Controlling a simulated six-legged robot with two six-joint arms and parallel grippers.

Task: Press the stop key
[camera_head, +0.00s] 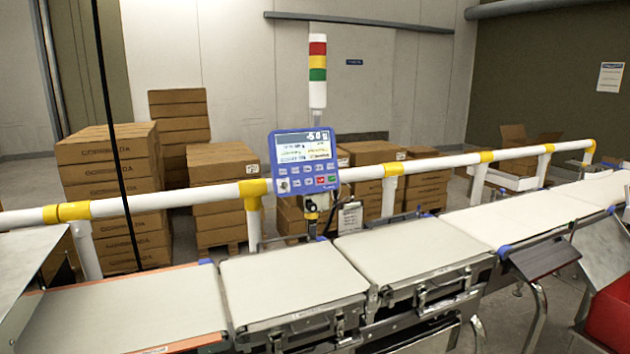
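A blue control panel (304,162) stands on a post behind the belts, near the middle of the view. Its lit display (303,145) is in the upper half, with rows of small keys below. A small red key (321,181) is in the bottom row, toward the right. The key labels are too small to read, so I cannot tell for sure which one is the stop key. Nothing touches the panel. Neither of my grippers is in view.
White conveyor belts (292,283) run across the front. A white guard rail (358,173) with yellow joints passes behind them. A red, yellow and green signal tower (318,70) rises behind the panel. Stacked cartons (108,185) stand beyond the rail. A red bin (608,315) is at lower right.

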